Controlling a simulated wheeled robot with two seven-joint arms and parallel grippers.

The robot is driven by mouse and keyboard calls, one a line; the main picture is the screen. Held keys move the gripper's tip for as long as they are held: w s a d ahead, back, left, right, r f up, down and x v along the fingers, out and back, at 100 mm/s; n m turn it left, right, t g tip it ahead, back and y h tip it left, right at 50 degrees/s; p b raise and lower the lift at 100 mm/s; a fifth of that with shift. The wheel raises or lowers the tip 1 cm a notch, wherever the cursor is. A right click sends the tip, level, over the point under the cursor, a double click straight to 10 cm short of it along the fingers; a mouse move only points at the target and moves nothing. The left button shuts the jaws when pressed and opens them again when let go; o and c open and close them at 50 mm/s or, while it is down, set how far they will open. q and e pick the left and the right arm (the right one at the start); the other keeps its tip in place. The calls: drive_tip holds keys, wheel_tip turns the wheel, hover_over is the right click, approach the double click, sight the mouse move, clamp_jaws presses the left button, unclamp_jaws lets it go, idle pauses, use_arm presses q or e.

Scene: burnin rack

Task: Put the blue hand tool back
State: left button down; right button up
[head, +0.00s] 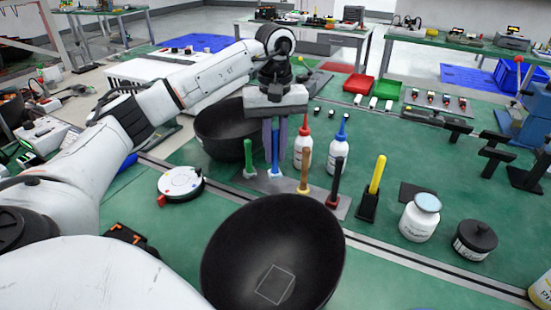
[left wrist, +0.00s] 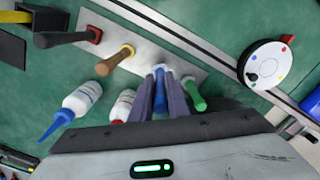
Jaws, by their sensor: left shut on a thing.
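The blue hand tool (head: 275,154) stands upright, handle up, between the fingers of my left gripper (head: 275,138). The gripper is shut on its handle from above; the blue handle also shows between the fingers in the left wrist view (left wrist: 160,96). The tool's lower end is at a pale collar on the grey rack plate (head: 328,196); I cannot tell whether it is fully seated. The plate also holds a green tool (head: 249,155), a brown tool (head: 305,168) and a black tool with a red collar (head: 335,180). My right gripper is not in view.
Two white bottles, red-capped (head: 303,150) and blue-capped (head: 339,150), stand close behind the rack. Black bowls stand in front (head: 215,262) and behind left (head: 208,140). A round white device (head: 180,183) is at left. A yellow tool (head: 377,175) and white jar (head: 419,220) are at right.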

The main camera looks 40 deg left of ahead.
use_arm(q)
wheel_tip(320, 180, down, 2)
drive_tip(key=shift+f, duration=0.25)
drive_tip(key=shift+f, duration=0.15)
drive_tip(key=c, duration=1.7)
unclamp_jaws()
